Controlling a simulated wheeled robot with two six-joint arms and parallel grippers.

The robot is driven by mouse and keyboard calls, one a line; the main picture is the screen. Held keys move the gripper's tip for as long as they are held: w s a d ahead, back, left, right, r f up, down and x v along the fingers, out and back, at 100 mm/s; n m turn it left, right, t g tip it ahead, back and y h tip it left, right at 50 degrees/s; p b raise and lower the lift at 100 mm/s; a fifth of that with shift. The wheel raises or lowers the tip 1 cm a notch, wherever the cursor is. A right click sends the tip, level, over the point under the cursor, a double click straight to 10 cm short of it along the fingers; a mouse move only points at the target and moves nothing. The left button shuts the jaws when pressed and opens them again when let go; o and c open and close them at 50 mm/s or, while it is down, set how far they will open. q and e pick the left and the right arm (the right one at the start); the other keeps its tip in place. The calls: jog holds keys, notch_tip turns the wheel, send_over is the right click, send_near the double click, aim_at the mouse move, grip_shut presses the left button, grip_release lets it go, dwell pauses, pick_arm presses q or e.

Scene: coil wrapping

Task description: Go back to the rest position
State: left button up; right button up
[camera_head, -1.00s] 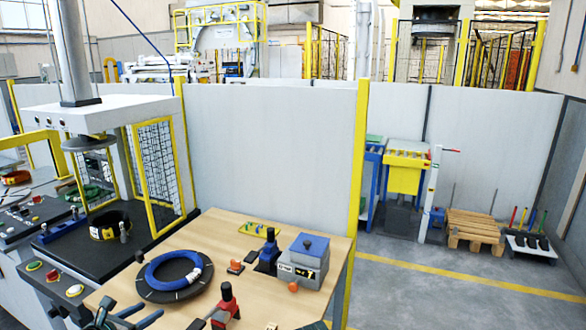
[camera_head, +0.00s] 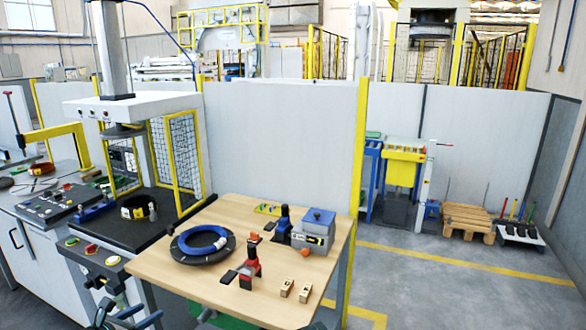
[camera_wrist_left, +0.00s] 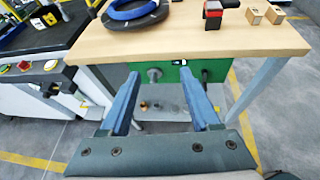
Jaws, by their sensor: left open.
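My left gripper (camera_head: 128,316) shows at the bottom edge of the head view, in front of the wooden table (camera_head: 160,268). In the left wrist view its two blue fingers (camera_wrist_left: 165,85) are spread apart with nothing between them. They are in front of the table's near edge and below its top. A blue coil (camera_head: 203,243) lies on a black round disc (camera_head: 178,256) on the table. My right gripper is not seen.
The table also bears a red-and-black tool (camera_head: 249,268), small wooden blocks (camera_head: 287,288) and a grey box with a blue top (camera_head: 316,232). A press station with control buttons (camera_head: 112,261) stands at left. The floor at right (camera_head: 440,300) is clear.

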pick_arm(q)
jog(key=w+d+r+n+t+y+p, duration=0.3)
jog(key=w+r+n+y, duration=0.65)
jog(key=n, duration=0.95)
jog(key=s+d+f+n+g+h, duration=0.1)
jog(key=s+d+f+n+g, duration=0.3)
jog(key=d+f+n, duration=0.25)
jog(key=s+d+f+n+g, duration=0.4)
jog(key=d+f+n, duration=0.2)
jog(key=f+n, duration=0.1)
jog(key=s+d+f+n+g+h, duration=0.3)
jog(key=s+d+g, duration=0.5)
jog(key=s+d, duration=0.7)
notch_tip(320, 180, down, 2)
jog(key=shift+s+d+f+h+p, duration=0.2)
jog(key=shift+s+d+h+p, duration=0.2)
jog(key=shift+d+h, duration=0.2)
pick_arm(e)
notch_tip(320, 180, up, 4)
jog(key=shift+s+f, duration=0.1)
pick_arm(q)
jog(key=shift+w, duration=0.1)
